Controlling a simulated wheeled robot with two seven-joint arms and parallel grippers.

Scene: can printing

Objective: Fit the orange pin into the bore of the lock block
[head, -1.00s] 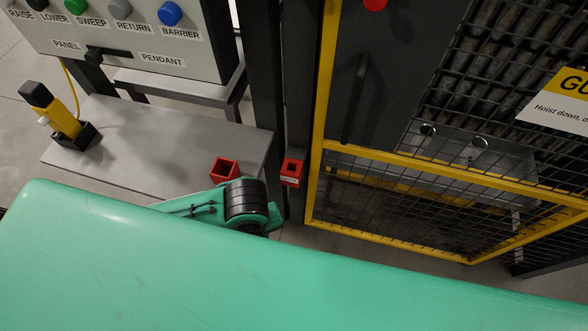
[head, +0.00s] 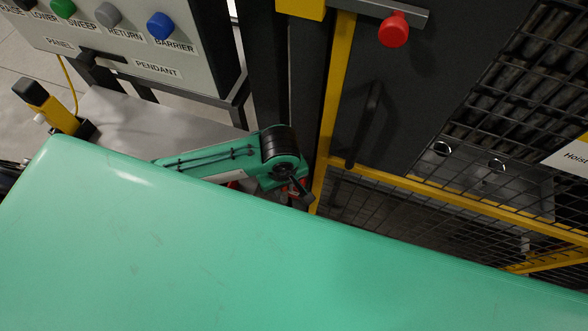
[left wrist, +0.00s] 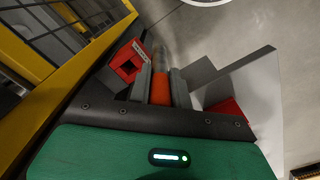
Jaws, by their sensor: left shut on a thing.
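The orange pin (left wrist: 161,90) is held between the two grey fingers of my left gripper (left wrist: 160,82) in the left wrist view; a greyish length extends beyond them. The red lock block (left wrist: 127,62), with a dark square bore, is just left of the fingers, apart from the pin in the picture. The pin appears outside the bore. In the head view my left gripper (head: 299,193) is beside the dark post and covers most of the lock block. The pin cannot be made out there. My right gripper is not in view.
A red square holder (left wrist: 228,116) is on the grey shelf (head: 150,122), right of the fingers in the wrist view. A button panel (head: 130,40) stands at the upper left.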

